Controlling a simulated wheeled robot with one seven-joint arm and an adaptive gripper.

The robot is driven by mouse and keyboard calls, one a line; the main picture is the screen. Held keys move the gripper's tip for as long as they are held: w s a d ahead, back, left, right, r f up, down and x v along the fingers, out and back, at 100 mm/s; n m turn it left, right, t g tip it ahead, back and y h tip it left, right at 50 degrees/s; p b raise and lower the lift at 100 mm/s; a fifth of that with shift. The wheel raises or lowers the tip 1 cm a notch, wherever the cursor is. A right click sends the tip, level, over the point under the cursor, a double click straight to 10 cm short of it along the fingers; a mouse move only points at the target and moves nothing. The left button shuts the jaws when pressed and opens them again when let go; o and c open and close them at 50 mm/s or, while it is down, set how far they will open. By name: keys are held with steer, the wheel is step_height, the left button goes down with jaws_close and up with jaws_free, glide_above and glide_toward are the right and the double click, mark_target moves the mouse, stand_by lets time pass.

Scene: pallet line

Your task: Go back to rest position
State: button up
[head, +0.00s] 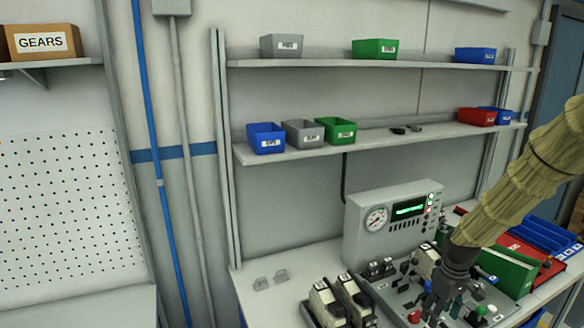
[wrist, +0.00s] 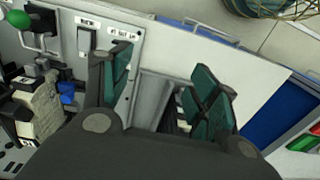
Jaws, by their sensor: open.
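My gripper (head: 434,308) hangs at the end of my sleeved arm at the lower right of the head view, pointing down over the grey control panel (head: 398,292) on the workbench. In the wrist view the two green-padded fingers of my gripper (wrist: 160,90) are spread apart. No held object shows between them. The panel's edge (wrist: 140,35) and the white bench top (wrist: 195,58) lie beyond the fingers. Whether the fingertips touch anything is not clear.
A tester box with a gauge (head: 395,215) stands behind the panel. Red and blue trays (head: 545,237) lie to the right. Shelves with bins (head: 380,140) are on the wall. Clear goggles (head: 270,281) lie on the free left part of the bench.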

steer(key=s+a+f+m, duration=0.1)
steer(key=s+a+f, duration=0.35)
steer(key=f, duration=0.25)
steer(key=s+a+f, duration=0.4)
steer(key=s+f, duration=0.1)
steer(key=f, duration=0.2)
steer(key=s+a+f+m, duration=0.1)
steer(key=s+a+f, duration=0.25)
steer(key=s, duration=0.65)
steer(key=s+a+f+m, duration=0.25)
steer(key=s+f, duration=0.25)
steer(key=s, duration=0.4)
steer(key=s+a+f, duration=0.3)
steer(key=s+f, duration=0.1)
steer(key=s, duration=0.6)
step_height(320, 180, down, 12)
steer(key=b, duration=1.1)
steer(key=shift+b, duration=0.4)
